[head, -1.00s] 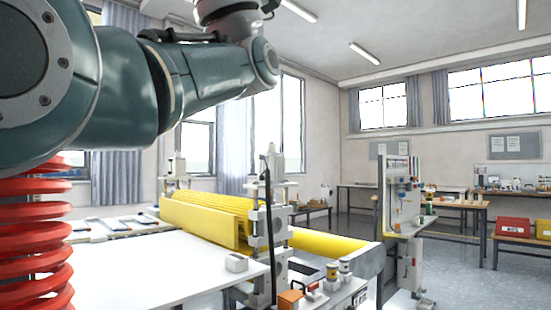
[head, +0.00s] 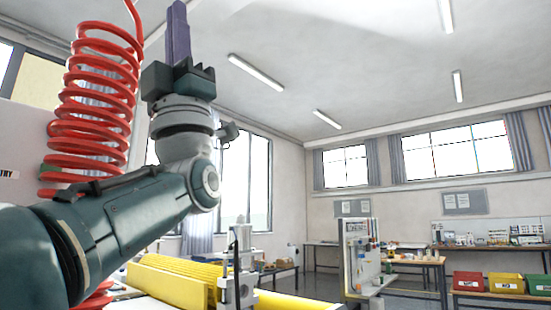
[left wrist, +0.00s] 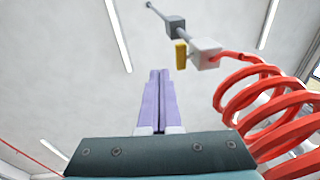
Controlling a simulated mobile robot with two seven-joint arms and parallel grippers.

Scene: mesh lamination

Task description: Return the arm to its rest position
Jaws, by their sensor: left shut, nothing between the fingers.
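My left arm comes in from the lower left of the head view and bends upward at its wrist. My left gripper (head: 178,32) points up toward the ceiling, above the yellow-roller machine. Its purple fingers are together with nothing between them. In the left wrist view the fingers (left wrist: 158,100) stand side by side, closed, against the ceiling. My right gripper is not in either view.
A red coiled hose (head: 95,110) hangs just left of my left gripper; it also shows at the right of the left wrist view (left wrist: 270,105). The laminating machine with yellow rollers (head: 175,285) stands below. Benches with red, yellow and green bins (head: 483,282) are far right.

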